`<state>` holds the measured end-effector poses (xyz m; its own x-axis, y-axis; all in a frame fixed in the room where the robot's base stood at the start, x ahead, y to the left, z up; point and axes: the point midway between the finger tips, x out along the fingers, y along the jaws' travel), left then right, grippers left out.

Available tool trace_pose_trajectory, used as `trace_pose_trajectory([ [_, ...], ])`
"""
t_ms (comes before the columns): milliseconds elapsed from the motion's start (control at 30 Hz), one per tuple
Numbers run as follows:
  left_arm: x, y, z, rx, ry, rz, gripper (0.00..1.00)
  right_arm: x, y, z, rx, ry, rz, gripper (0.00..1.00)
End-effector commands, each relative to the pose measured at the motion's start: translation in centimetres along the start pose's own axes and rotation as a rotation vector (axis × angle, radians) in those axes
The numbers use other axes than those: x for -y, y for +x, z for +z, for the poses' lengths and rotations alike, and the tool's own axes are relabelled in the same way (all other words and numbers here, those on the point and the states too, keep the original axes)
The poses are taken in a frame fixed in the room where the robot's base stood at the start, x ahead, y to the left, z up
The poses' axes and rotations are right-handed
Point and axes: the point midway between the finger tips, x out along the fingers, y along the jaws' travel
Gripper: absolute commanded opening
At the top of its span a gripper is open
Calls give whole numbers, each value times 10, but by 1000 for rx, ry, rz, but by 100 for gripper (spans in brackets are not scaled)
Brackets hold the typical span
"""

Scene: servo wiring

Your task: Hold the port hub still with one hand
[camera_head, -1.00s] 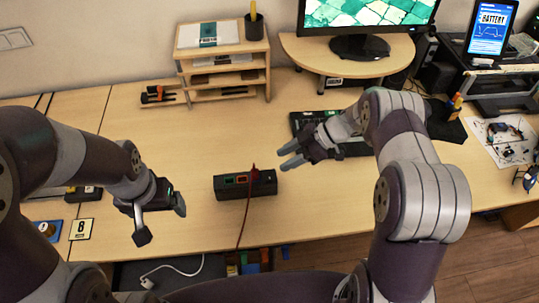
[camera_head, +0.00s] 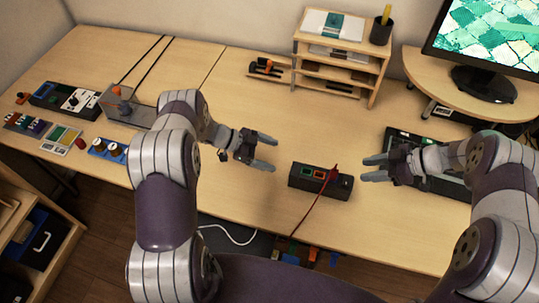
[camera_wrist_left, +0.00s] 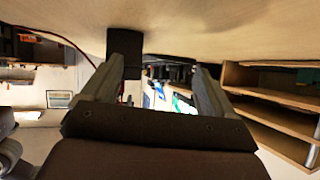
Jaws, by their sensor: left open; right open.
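The port hub (camera_head: 318,185) is a dark oblong box on the table with a green-rimmed and a red-rimmed port on top. A red plug (camera_head: 333,173) stands at its right part, and a red cable runs over the front edge. My left gripper (camera_head: 273,153) is open and empty, just left of the hub, its fingers pointing right toward it. In the left wrist view, a dark block that looks like the hub (camera_wrist_left: 125,34) shows beyond one fingertip of the open left gripper (camera_wrist_left: 164,55). My right gripper (camera_head: 365,169) is open and empty, right of the hub, apart from it.
A keyboard (camera_head: 425,152) lies under and behind my right gripper. A wooden shelf (camera_head: 340,63) and a monitor (camera_head: 485,45) stand at the back. Small devices and a grey box (camera_head: 130,112) are at the left. Table behind the hub is clear.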

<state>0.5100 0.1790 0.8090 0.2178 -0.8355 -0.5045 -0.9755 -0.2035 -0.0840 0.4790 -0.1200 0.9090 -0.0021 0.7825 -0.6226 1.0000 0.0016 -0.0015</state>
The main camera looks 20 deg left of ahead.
Motion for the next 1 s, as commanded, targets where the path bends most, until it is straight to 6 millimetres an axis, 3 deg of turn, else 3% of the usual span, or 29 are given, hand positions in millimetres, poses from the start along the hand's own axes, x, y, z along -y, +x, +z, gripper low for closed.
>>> trace_pose_trajectory([
  [100, -19, -10, -24, -91, 53, 164, 87, 0, 0, 0, 0, 0, 0, 43],
  [267, -34, -7, -39, -152, 17, 231, 87, 0, 0, 0, 0, 0, 0, 43],
  [700, -54, 86, -52, -148, 15, 227, 87, 0, 0, 0, 0, 0, 0, 43],
  [1000, -59, 109, -56, -148, 15, 223, 87, 0, 0, 0, 0, 0, 0, 43],
])
